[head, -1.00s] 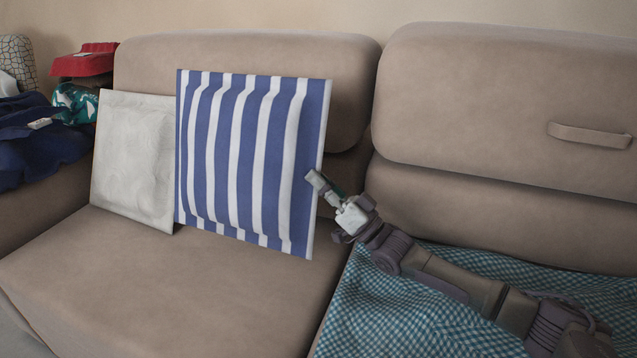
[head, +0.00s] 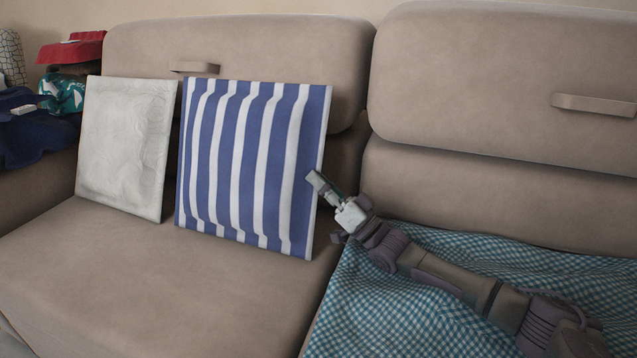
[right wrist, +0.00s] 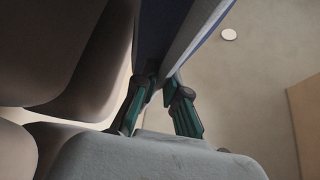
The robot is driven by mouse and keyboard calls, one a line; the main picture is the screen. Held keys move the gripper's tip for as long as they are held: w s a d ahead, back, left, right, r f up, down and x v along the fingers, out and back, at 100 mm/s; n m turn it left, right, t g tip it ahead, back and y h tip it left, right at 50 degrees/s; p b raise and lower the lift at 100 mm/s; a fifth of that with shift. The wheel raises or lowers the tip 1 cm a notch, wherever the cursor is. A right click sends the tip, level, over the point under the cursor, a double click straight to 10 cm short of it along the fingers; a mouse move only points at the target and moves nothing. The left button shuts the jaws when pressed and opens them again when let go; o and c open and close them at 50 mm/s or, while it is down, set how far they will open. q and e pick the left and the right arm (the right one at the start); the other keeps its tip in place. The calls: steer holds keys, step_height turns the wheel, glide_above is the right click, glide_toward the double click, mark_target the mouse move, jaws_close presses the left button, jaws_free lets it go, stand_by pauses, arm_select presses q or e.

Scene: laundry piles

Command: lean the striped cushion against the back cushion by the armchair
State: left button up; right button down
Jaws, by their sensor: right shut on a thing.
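The striped cushion (head: 250,165), blue and white, stands nearly upright on the sofa seat in front of the back cushion (head: 240,50). Its lower edge is at the seat; I cannot tell whether it bears on it. My right gripper (head: 318,188) is shut on the striped cushion's right edge. In the right wrist view the fingers (right wrist: 160,95) pinch the edge of the cushion (right wrist: 168,35). The left gripper is out of view, and no separate armchair can be told apart from the sofa.
A white cushion (head: 125,147) leans on the sofa to the left of the striped one. A teal checked cloth (head: 400,320) covers the right seat under my right arm. Dark blue clothes (head: 30,135) and a red folded item (head: 72,47) lie at the far left. The front seat (head: 170,280) is bare.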

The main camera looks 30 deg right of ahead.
steer(key=shift+r, duration=0.15)
steer(key=c, duration=1.2)
jaws_free()
steer(key=shift+o, duration=0.2)
steer(key=shift+s+f, duration=0.15)
steer(key=shift+f, duration=0.15)
steer(key=s+d+f, duration=0.1)
steer(key=s+d, duration=0.6)
steer(key=s, duration=0.5)
steer(key=shift+d, duration=0.3)
